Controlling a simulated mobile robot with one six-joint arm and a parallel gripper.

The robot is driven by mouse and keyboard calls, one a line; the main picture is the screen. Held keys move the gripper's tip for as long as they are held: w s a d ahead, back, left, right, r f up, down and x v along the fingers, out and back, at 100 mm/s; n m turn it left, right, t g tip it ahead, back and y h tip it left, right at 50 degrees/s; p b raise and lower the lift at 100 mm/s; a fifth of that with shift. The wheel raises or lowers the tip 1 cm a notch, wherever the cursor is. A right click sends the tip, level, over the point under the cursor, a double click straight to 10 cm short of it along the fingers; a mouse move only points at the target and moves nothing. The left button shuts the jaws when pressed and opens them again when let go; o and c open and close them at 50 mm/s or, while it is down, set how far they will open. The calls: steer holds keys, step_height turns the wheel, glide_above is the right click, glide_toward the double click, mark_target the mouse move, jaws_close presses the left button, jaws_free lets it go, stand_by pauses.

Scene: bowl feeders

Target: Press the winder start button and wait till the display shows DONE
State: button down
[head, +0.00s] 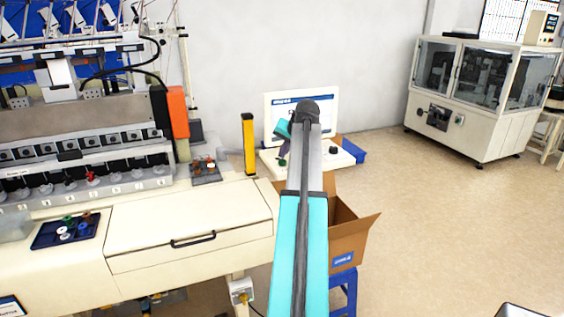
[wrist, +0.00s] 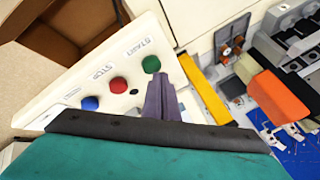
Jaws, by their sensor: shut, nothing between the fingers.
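The winder control panel (wrist: 120,50) has a green button (wrist: 151,64) beside the START label, a red button (wrist: 118,85) by STOP and a blue button (wrist: 90,103). My gripper (wrist: 159,78) is shut and empty, its fingertips right beside the green button in the wrist view; I cannot tell whether they touch it. In the head view my gripper (head: 282,158) is over the left part of the panel (head: 337,160), partly behind my arm. The display (head: 273,122) stands behind it with a blue header; its text is too small to read and my arm covers part.
A yellow post (head: 249,145) stands left of the panel, near the embroidery machine (head: 80,147). An open cardboard box (head: 347,232) sits below the panel on a blue stool (head: 344,290). The floor to the right is clear up to a glazed machine (head: 470,118).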

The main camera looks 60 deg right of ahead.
mark_target(284, 161)
steer(key=shift+f, duration=0.75)
stand_by(1.2)
steer(key=shift+r, duration=0.1)
steer(key=shift+r+p, duration=0.45)
steer(key=shift+r, duration=0.6)
steer(key=shift+r, duration=0.1)
steer(key=shift+r+p, duration=1.4)
steer(key=shift+r, duration=1.05)
steer(key=shift+s, duration=0.15)
